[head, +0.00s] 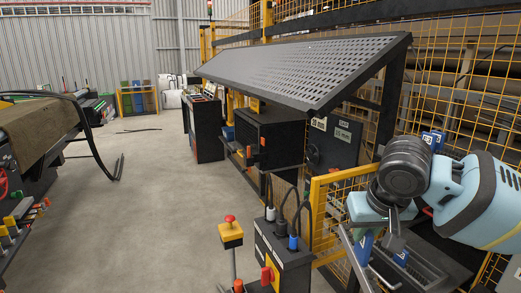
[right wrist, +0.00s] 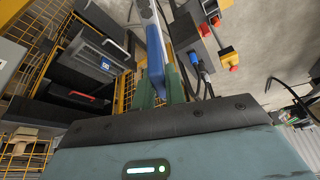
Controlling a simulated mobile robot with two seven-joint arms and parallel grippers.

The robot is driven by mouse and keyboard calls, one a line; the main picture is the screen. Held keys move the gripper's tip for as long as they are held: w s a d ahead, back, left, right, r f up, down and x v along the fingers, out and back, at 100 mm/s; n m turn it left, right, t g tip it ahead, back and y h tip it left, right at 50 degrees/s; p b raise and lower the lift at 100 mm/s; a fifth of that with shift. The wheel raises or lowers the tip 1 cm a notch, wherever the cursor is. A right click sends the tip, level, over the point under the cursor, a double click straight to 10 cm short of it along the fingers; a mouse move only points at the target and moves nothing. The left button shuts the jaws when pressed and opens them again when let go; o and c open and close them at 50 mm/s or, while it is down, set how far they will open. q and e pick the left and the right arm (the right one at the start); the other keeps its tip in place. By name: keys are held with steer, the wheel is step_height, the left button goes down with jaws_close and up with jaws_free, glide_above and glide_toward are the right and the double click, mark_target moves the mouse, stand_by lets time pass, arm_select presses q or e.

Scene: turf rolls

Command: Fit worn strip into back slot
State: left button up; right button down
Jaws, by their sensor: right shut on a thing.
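My right gripper (head: 378,238) is at the lower right of the head view, below the pale blue arm. In the right wrist view its green fingers (right wrist: 160,90) are shut on a long thin strip with a blue part (right wrist: 154,62) and a pale grey edge. In the head view part of this strip (head: 352,262) shows as a grey bar slanting down beside the fingers. It is held in the air, and its far end is cut off. I cannot make out the back slot in either view. My left gripper is not in view.
A dark control box (head: 282,252) with cables and a yellow post with a red button (head: 230,232) stand left of the gripper. Dark cases with blue labels (right wrist: 104,66) are near it. The grey floor (head: 160,190) is mostly clear.

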steer(key=s+f, duration=0.9)
steer(key=shift+s+f, duration=0.3)
steer(key=shift+f, duration=0.05)
steer(key=shift+s+f, duration=0.1)
steer(key=shift+s, duration=0.1)
steer(key=shift+a, duration=0.1)
steer(key=shift+d, duration=0.25)
